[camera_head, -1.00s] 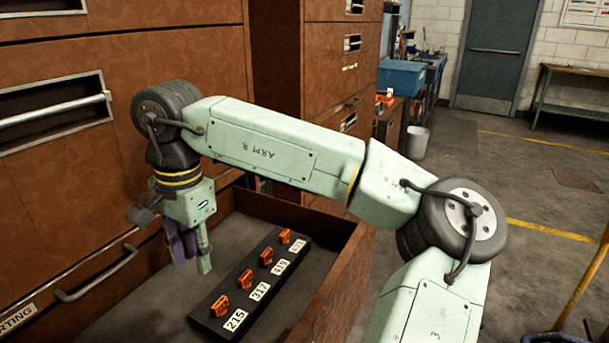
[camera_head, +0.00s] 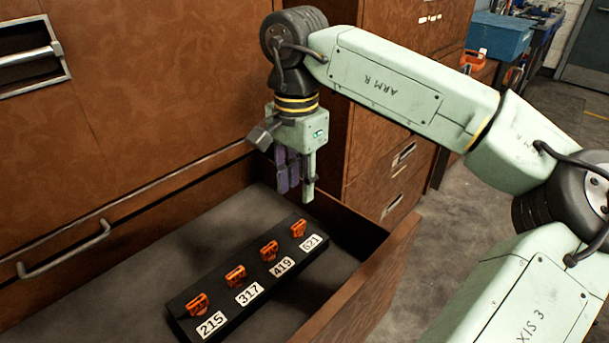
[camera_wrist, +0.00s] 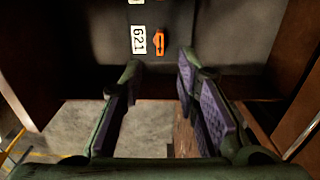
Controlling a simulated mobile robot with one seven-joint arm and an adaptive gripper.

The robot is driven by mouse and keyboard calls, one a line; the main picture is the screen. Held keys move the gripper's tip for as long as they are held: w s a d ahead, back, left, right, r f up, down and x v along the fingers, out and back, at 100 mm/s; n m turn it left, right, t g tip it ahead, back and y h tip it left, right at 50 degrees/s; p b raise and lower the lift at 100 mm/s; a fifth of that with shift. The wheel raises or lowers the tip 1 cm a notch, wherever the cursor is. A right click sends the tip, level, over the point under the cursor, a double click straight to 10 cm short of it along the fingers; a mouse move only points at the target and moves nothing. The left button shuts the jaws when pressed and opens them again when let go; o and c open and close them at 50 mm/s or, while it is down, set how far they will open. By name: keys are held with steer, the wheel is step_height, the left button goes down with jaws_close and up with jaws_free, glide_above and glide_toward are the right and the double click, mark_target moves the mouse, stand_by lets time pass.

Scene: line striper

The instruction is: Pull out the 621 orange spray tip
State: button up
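The 621 orange spray tip (camera_head: 298,228) stands at the far end of a black strip (camera_head: 222,322) in the open drawer, beside its white 621 label (camera_head: 311,243). In the wrist view the orange tip (camera_wrist: 158,42) is near the top, right of the 621 label (camera_wrist: 138,39). My gripper (camera_head: 296,192) hangs above the drawer, pointing down, close to the 621 end in the head view. In the wrist view its purple-padded fingers (camera_wrist: 158,90) are apart with nothing between them.
Orange tips labelled 215 (camera_head: 198,304), 317 (camera_head: 236,276) and 419 (camera_head: 269,251) stand along the same strip. The drawer's front wall (camera_head: 365,284) rises at the right. A tall brown cabinet (camera_head: 110,95) stands behind.

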mark_target(298, 224)
step_height(298, 224, down, 10)
steer(key=b, duration=0.7)
steer(key=shift+r, duration=0.15)
steer(key=shift+c, duration=0.3)
jaws_close()
stand_by(0.3)
